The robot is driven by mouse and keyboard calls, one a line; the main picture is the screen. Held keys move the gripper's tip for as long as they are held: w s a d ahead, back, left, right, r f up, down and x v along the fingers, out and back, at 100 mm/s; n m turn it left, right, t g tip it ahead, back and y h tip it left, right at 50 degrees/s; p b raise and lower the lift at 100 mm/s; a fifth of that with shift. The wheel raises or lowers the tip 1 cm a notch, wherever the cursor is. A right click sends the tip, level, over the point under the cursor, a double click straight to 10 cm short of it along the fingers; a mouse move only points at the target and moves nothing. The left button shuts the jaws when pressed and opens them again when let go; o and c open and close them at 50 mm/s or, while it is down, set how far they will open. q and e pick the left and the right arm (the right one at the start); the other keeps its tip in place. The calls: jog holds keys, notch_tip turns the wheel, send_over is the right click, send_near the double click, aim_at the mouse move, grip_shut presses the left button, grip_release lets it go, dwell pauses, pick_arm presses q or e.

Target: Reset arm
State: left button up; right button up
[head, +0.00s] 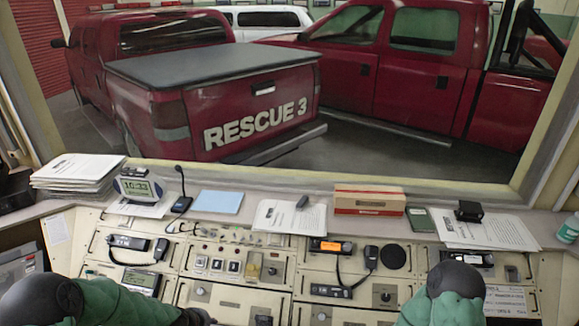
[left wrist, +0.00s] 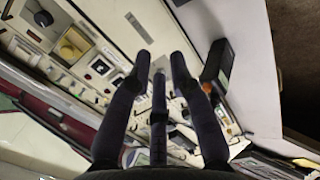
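My left arm (head: 110,300) comes in at the lower left of the head view, with a dark rounded joint and a green cover. Its gripper is not clearly seen there. In the left wrist view my left gripper (left wrist: 160,65) has its dark fingers spread apart, with nothing seen between them, over the console panel (left wrist: 110,25). Distance to the panel cannot be told. My right arm (head: 450,292) shows at the lower right of the head view as a dark joint and green cover over the console. My right gripper is out of view.
The sloped console (head: 235,291) carries switches, buttons, radios and corded handsets (head: 371,257). On the ledge are a clock (head: 138,186), paper stacks (head: 78,171), a red-and-tan box (head: 369,202) and a bottle (head: 569,228). A window behind shows red trucks (head: 250,95). A black device (left wrist: 218,62) lies beside the left fingers.

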pick_arm(q)
jog(key=s+d+f+m+g+h+b, duration=0.1)
jog(key=s+d+f+m+g+b, duration=0.1)
jog(key=s+d+f+m+b, duration=0.3)
jog(key=s+d+f+m+g+h+b, duration=0.1)
jog(key=s+d+f+m+g+b, duration=0.2)
jog(key=s+f, duration=1.5)
jog(key=d+m+b, duration=0.3)
jog(key=d+m, duration=0.1)
jog(key=d, duration=0.3)
jog(key=shift+d+f+h, duration=0.3)
jog(key=shift+d, duration=0.1)
jog(key=shift+w, duration=0.1)
